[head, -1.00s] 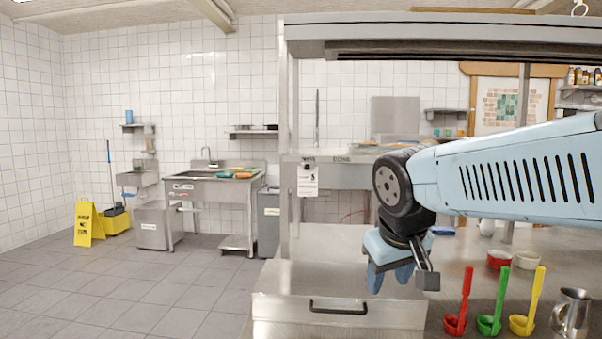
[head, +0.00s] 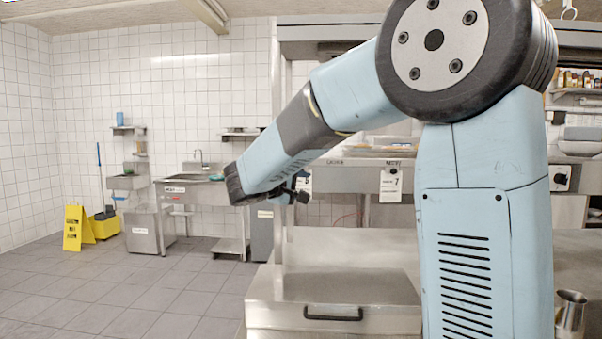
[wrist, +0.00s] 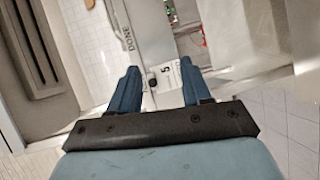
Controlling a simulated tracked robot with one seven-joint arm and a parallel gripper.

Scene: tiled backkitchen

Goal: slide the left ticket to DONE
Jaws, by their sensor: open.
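The left ticket, a white card, hangs from the rail (head: 350,176) and shows only partly in the head view (head: 305,182), behind my wrist. In the wrist view the ticket (wrist: 166,75), marked 5, appears between my blue fingertips. My gripper (wrist: 160,67) is open; I cannot tell whether a finger touches the ticket. In the head view my fingers are mostly hidden.
Another white tag with a dark knob (head: 561,178) hangs at the far right. A steel counter with a black drawer handle (head: 332,314) lies below the rail, and its visible left part is clear. A metal jug (head: 571,312) stands at the right. Shelf posts rise near the ticket.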

